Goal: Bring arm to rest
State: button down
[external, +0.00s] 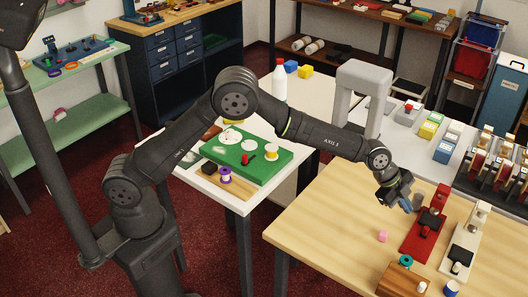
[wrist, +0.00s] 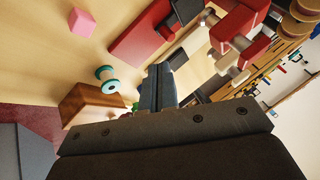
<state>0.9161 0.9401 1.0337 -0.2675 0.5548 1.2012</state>
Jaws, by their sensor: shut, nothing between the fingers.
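My gripper (external: 414,202) hangs above the light wooden table (external: 320,222) at the right, at the end of my stretched-out arm. Its fingers are together with nothing between them. In the wrist view the shut fingers (wrist: 158,88) point away from the camera over the table. The gripper is apart from the things below it, near a red device (external: 424,232) with a black top. The red device also shows in the wrist view (wrist: 140,38).
A pink cube (external: 383,236), a teal-flanged spool (external: 406,261) and a wooden block (external: 400,281) sit on the wooden table. A white device (external: 466,245) stands right of the red one. A grey arch (external: 347,82) rises behind my arm. A green board (external: 262,165) lies under my arm.

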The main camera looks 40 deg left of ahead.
aim_at(423, 233)
dwell(0.3)
jog(key=shift+x, duration=4.85)
jog(key=shift+w+a, duration=0.1)
jog(key=shift+w, duration=0.05)
